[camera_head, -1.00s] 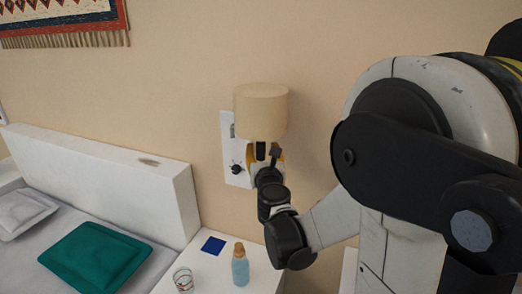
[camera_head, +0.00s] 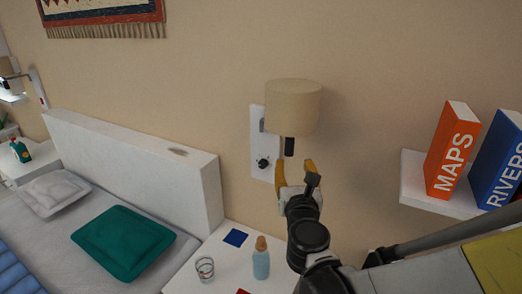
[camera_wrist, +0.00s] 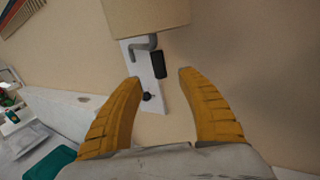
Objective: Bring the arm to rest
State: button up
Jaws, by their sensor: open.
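My gripper (camera_head: 296,172) has two yellow fingers spread apart and holds nothing. In the head view it is raised in front of the wall, just below the beige lamp shade (camera_head: 293,105). In the wrist view the open fingers (camera_wrist: 158,82) point toward the wall lamp's white plate (camera_wrist: 148,90). A small black piece (camera_wrist: 159,65) hangs below the shade, beyond the fingers and apart from them. A dark knob (camera_head: 263,163) is on the plate (camera_head: 257,138), left of my gripper in the head view.
A white bedside table (camera_head: 222,273) below holds a glass (camera_head: 205,268), a blue bottle (camera_head: 261,260) and a blue square (camera_head: 235,237). The bed with a green pillow (camera_head: 124,242) is left. A shelf (camera_head: 418,190) with orange (camera_head: 452,150) and blue (camera_head: 500,160) books is right.

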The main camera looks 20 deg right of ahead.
jog(key=shift+s+a, duration=0.1)
jog(key=shift+s, duration=0.05)
dwell(0.3)
jog(key=s+a+f+m+g+y, duration=0.4)
jog(key=s+a+m, duration=0.3)
jog(key=m, duration=0.8)
jog(key=s+a+f+m+g+y, duration=0.3)
jog(key=s+a+f+m+g, duration=0.2)
jog(key=m, duration=1)
jog(key=s+a, duration=0.2)
jog(key=shift+s+a+m+y, duration=0.25)
jog(key=shift+s+m+y, duration=0.15)
jog(key=shift+o, duration=0.6)
